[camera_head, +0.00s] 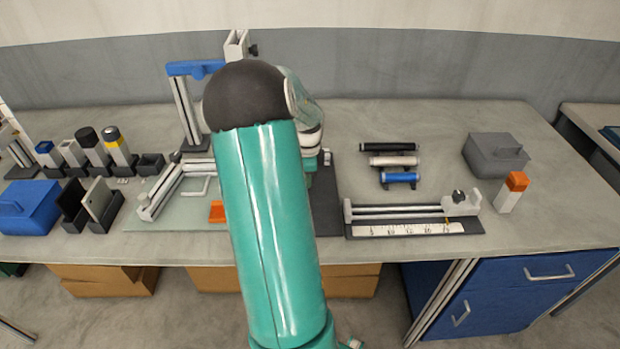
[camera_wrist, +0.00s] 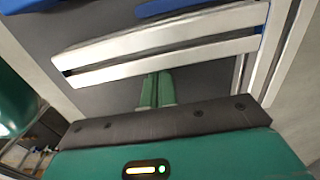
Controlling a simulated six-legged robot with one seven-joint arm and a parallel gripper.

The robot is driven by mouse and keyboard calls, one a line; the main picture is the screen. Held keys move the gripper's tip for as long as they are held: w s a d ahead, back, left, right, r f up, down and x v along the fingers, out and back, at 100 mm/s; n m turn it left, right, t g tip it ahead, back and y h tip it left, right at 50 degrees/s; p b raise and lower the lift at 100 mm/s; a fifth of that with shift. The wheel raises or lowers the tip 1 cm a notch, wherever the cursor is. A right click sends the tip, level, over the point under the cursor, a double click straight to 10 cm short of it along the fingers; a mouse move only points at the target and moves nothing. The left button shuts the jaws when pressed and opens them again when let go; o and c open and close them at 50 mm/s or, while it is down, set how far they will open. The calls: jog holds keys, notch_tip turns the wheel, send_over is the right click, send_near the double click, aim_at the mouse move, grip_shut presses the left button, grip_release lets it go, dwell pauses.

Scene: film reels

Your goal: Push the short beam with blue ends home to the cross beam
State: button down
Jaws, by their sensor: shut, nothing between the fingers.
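My gripper (camera_wrist: 157,90) shows in the wrist view as two green fingers lying together, shut and empty. Their tips are close to the near side of a silver slotted beam (camera_wrist: 160,58), which crosses the view at a slant; I cannot tell whether they touch it. A blue piece (camera_wrist: 195,28) shows just beyond this beam, and more silver profile runs down at the right. I cannot tell which is the short beam or the cross beam. In the head view my teal arm hides the gripper and the middle of the work; a blue-topped upright frame (camera_head: 193,68) stands behind it.
A slotted rail fixture with a scale (camera_head: 408,229) lies right of my arm, with black, white and blue rollers (camera_head: 400,178) behind. A grey box (camera_head: 495,154) and an orange-capped block (camera_head: 511,192) stand further right. Blue box (camera_head: 28,208) and holders crowd the left.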

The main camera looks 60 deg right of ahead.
jog(key=shift+w+a, duration=0.4)
jog(key=shift+w, duration=0.3)
jog(key=shift+w, duration=0.1)
jog(key=s, duration=0.1)
jog(key=s+d, duration=0.1)
jog(key=s+d+r, duration=0.1)
jog(key=s, duration=0.1)
jog(key=shift+d, duration=0.1)
notch_tip(320, 180, up, 9)
